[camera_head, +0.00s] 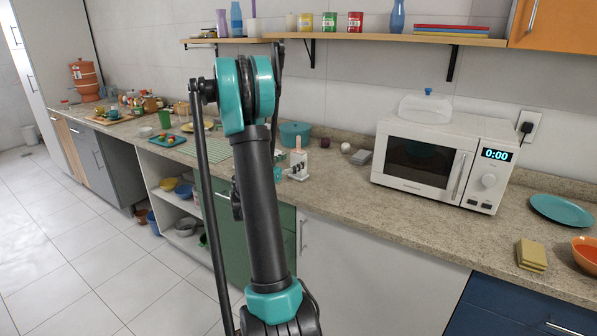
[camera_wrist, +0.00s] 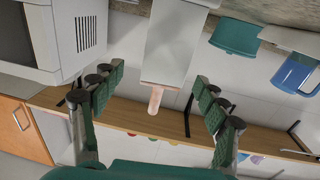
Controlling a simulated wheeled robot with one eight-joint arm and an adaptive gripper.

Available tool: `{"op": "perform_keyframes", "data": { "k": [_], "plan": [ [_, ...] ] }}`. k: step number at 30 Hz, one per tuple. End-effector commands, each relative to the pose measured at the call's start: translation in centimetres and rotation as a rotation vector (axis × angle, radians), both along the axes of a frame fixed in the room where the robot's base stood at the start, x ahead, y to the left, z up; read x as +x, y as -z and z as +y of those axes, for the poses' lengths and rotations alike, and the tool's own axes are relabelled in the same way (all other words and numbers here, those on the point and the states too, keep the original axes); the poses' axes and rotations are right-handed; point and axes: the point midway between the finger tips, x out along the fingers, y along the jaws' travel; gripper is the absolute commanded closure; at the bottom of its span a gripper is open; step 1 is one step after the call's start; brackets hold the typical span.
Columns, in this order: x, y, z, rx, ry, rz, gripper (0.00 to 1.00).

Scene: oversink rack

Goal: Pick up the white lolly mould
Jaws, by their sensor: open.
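The white lolly mould (camera_head: 298,158) stands upright on the stone counter, left of the microwave, with a pinkish stick at its top. In the wrist view the pale mould (camera_wrist: 174,42) looms ahead between my finger tips, its stick (camera_wrist: 156,98) pointing down the picture. My gripper (camera_wrist: 158,82) is open, with a dark green padded finger on either side and clear gaps to the mould and stick. In the head view my gripper is mostly hidden behind my arm, close to the mould.
A white microwave (camera_head: 425,165) stands right of the mould. A teal pot (camera_head: 295,134) is behind it. A wall shelf (camera_head: 345,40) with jars runs above. A blue container (camera_wrist: 297,74) shows in the wrist view. Counter in front of the microwave is clear.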

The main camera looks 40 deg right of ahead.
Motion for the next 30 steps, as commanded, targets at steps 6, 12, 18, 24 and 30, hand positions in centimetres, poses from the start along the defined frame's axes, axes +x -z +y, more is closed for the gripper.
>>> {"op": "perform_keyframes", "data": {
  "k": [6,12,18,24,30],
  "plan": [
    [0.9,-0.3,-1.8,0.0,0.002,0.0,0.26],
    [1.9,-0.4,-4.4,0.0,0.002,0.0,0.26],
    [2.0,-0.4,-4.7,0.0,0.001,0.0,0.26],
    [2.0,-0.4,-4.7,0.0,0.001,0.0,0.42],
    [2.0,-0.4,-4.7,0.0,0.001,0.0,0.67]
  ]
}}
